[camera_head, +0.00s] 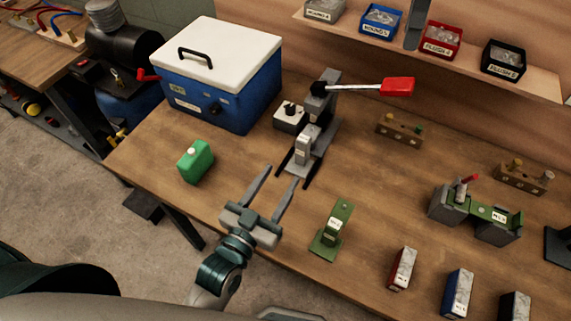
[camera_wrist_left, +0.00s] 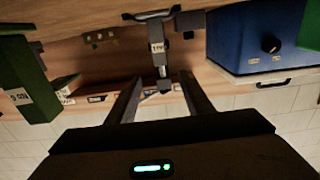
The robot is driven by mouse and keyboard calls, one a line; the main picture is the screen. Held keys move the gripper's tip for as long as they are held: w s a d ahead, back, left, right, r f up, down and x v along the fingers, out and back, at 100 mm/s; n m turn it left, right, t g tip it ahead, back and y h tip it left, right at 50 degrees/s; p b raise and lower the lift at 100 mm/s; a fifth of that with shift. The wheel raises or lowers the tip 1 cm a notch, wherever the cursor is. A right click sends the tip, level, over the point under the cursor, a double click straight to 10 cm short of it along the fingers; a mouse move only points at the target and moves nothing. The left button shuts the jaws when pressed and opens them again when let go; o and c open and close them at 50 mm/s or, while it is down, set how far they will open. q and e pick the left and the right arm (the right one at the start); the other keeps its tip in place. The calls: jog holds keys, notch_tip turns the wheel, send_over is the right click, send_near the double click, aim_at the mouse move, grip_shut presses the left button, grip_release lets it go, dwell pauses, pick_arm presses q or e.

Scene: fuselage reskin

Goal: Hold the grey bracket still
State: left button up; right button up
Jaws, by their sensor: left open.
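A small grey bracket (camera_head: 303,148) with a white label stands upright at the near end of the dark grey lever press (camera_head: 322,135). The labelled grey bracket also shows in the left wrist view (camera_wrist_left: 157,48), beyond my fingers and roughly in line with the gap between them. My left gripper (camera_head: 282,173) is open, with its two fingers pointing towards the bracket from the near side. In the left wrist view, the gripper (camera_wrist_left: 162,80) has nothing visible held between its fingers. My right gripper is in neither view.
A green bracket (camera_head: 331,230) stands right of my left gripper. A green container (camera_head: 196,161) is to its left. A blue cooler (camera_head: 222,85) stands behind, and the press's red-handled lever (camera_head: 397,87) sticks out right. Small blocks (camera_head: 402,268) line the front edge.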

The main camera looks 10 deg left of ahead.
aim_at(306, 136)
pick_arm(q)
jog(key=x, duration=1.7)
jog(key=shift+w+f, duration=0.1)
jog(key=shift+w, duration=0.1)
jog(key=shift+c, duration=0.6)
jog(key=c, duration=1)
grip_shut()
pick_arm(e)
jog(key=shift+c, duration=0.9)
jog(key=c, duration=0.5)
jog(key=shift+f, duration=0.15)
grip_shut()
jog(key=shift+s+d+f+m+t+y, duration=0.35)
jog(key=shift+d+f+m+t, duration=0.1)
jog(key=shift+m, duration=0.35)
